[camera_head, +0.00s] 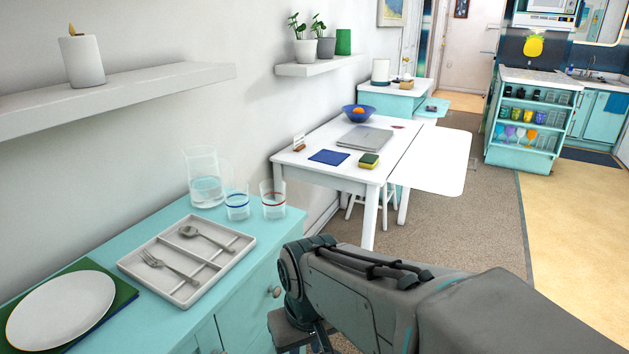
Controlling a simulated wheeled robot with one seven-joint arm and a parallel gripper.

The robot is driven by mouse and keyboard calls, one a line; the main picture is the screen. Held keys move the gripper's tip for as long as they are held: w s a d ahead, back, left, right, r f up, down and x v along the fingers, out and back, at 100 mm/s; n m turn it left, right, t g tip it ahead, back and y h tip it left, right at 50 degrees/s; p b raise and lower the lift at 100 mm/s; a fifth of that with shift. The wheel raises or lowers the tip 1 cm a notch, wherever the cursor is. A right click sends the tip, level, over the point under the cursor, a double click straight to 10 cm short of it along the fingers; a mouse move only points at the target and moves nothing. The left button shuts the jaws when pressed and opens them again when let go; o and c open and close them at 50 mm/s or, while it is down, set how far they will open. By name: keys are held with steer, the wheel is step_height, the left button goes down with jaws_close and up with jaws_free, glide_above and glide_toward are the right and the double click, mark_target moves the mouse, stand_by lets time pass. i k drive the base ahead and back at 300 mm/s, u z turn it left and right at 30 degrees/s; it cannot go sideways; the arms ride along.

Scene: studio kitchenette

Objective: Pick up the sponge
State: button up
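A small sponge (369,160), yellow with a dark green layer, lies on the white table (350,178) near its front edge. It sits to the right of a blue cloth or mat (329,157) and in front of a grey closed laptop (366,138). My arm reaches in from the lower right, in front of the teal cabinet and well short of the table. My gripper's fingers are hidden or cut off at the bottom edge, so their state does not show.
A teal cabinet (262,240) at the left holds a cutlery tray (147,260), a plate (60,312), a glass pitcher (202,178) and two glasses. A blue bowl (359,113) and a small card holder (299,143) stand on the table. The carpet (480,225) right of the table is clear.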

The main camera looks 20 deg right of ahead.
mark_target(368, 160)
steer(key=z, duration=1.05)
